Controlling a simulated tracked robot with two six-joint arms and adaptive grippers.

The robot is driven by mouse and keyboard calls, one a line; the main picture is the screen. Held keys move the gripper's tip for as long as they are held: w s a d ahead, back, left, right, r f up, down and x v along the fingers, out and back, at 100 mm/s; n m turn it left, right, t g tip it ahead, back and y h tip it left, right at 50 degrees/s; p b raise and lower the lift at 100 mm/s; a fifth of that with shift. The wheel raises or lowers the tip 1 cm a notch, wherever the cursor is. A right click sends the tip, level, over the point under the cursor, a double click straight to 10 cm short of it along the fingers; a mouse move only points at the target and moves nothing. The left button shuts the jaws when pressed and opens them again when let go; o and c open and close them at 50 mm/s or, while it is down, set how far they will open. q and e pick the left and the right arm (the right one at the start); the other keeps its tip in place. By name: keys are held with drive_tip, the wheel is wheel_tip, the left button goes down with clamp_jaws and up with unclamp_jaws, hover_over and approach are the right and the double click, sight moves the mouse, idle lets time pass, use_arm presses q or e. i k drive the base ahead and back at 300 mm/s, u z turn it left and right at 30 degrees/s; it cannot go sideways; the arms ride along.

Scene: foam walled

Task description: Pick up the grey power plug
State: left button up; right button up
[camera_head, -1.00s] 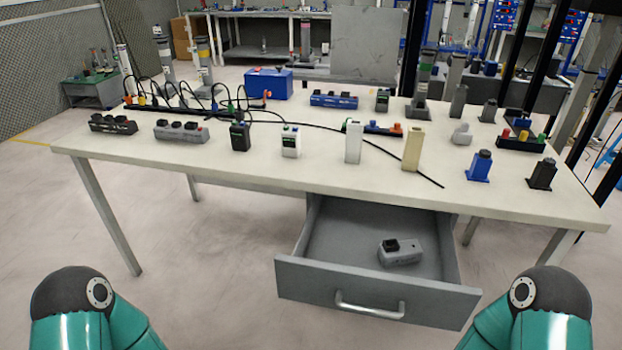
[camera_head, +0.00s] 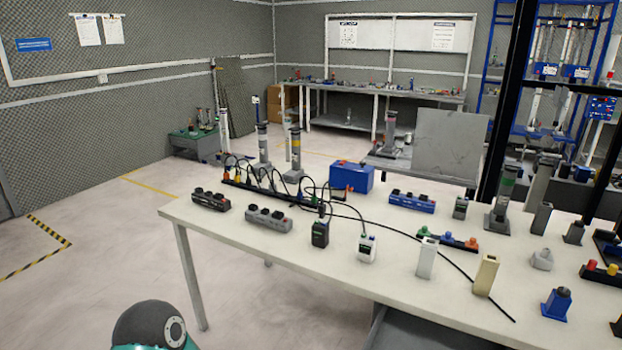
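A small light grey plug-like piece (camera_head: 542,260) sits on the right part of the white table (camera_head: 300,238). It looks like the grey power plug, though its details are too small to be sure. Darker grey upright pieces stand near it, one at the right (camera_head: 574,232) and one further left (camera_head: 460,207). Neither of my grippers is in view. Only a teal and black part of my arm shows at the bottom left, apart from the table.
A grey power strip (camera_head: 269,218), a white block (camera_head: 427,258), a beige block (camera_head: 486,275) and a blue piece (camera_head: 556,304) stand along the table's front. A black cable (camera_head: 440,272) crosses the top. Floor left of the table is clear.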

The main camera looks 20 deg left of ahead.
sight(271, 189)
drive_tip(key=z, duration=0.3)
drive_tip(key=i, duration=0.2)
drive_tip(key=u, duration=2.9)
drive_tip(key=k, duration=1.3)
drive_tip(key=u, duration=0.15)
drive_tip(key=i, duration=2.4)
drive_tip(key=z, duration=0.45)
